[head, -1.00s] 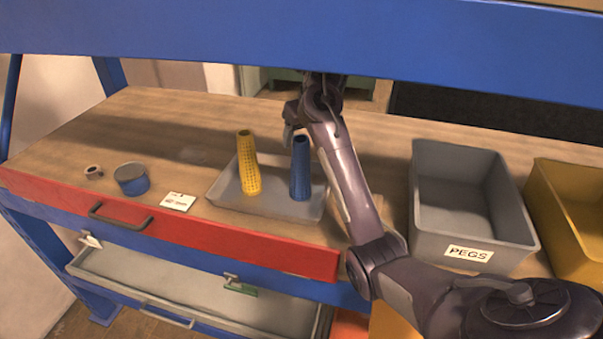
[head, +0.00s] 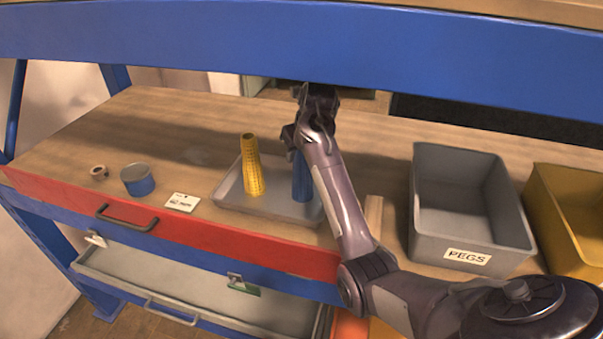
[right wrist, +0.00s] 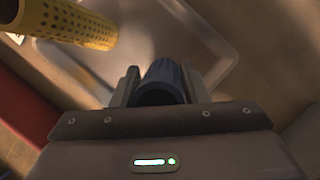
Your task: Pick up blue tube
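The blue tube (head: 302,180) stands upright in a shallow grey tray (head: 232,192). In the head view its upper end is hidden by my right gripper (head: 291,139). In the right wrist view the blue tube (right wrist: 163,82) lies between the two fingers of my right gripper (right wrist: 160,90), one on each side and very close to it. I cannot tell whether the fingers press on it. My left gripper is not in view.
A yellow perforated tube (head: 252,168) stands left of the blue one in the same tray. A grey bin labelled PEGS (head: 428,238) and a yellow bin (head: 560,222) stand right. A blue shelf beam (head: 300,45) crosses above. A blue tin (head: 137,182) stands left.

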